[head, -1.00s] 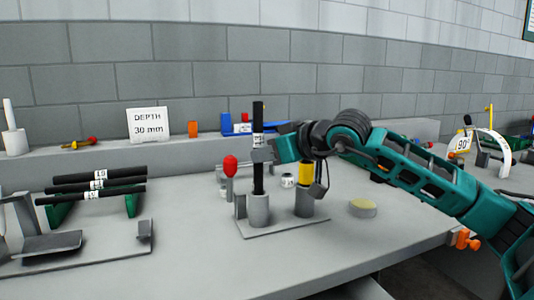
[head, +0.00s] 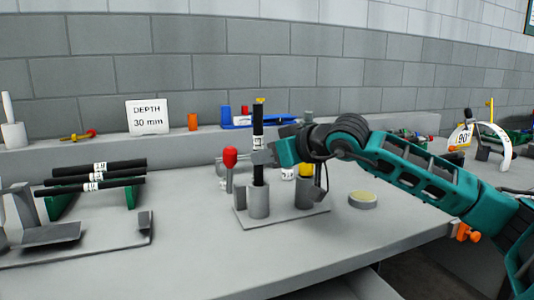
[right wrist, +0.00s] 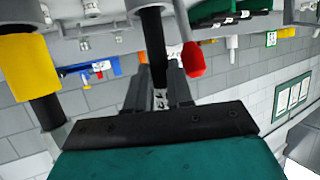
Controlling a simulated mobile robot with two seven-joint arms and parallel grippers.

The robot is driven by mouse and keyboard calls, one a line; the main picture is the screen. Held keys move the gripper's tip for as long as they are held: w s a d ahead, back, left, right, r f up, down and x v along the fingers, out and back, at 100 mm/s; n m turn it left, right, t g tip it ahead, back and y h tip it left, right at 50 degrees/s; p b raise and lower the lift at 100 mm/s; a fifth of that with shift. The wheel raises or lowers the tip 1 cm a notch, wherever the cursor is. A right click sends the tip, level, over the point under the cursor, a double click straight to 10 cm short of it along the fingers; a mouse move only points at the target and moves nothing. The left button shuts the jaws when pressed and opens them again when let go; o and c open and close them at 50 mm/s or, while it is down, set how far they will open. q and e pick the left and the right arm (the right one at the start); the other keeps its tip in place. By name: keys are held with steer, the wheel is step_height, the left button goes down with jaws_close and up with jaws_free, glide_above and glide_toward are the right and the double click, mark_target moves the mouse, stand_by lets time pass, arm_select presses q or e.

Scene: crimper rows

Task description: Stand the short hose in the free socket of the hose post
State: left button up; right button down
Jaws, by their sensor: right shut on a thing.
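The short hose (head: 258,122) is black with a white label and stands upright. My right gripper (head: 263,158) is shut around it below the label. Its lower end goes into the grey socket (head: 258,203) at the left of the hose post's plate (head: 290,221) and is hidden there. In the right wrist view the hose (right wrist: 153,45) runs from the socket rim to between my fingers (right wrist: 160,90). The other socket (head: 303,192) holds a hose with a yellow sleeve (head: 305,170), which also shows in the right wrist view (right wrist: 22,62). My left gripper is out of view.
A red-topped pin (head: 230,158) stands close left of the held hose. Several black hoses (head: 95,176) lie on a green rack at left. A round yellow-topped tin (head: 362,199) sits right of the post. The front table is clear.

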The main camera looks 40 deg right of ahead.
mark_target(262, 171)
steer(key=shift+f, duration=1.15)
steer(key=shift+f, duration=0.35)
steer(key=c, duration=0.9)
jaws_free()
steer(key=shift+f, duration=0.1)
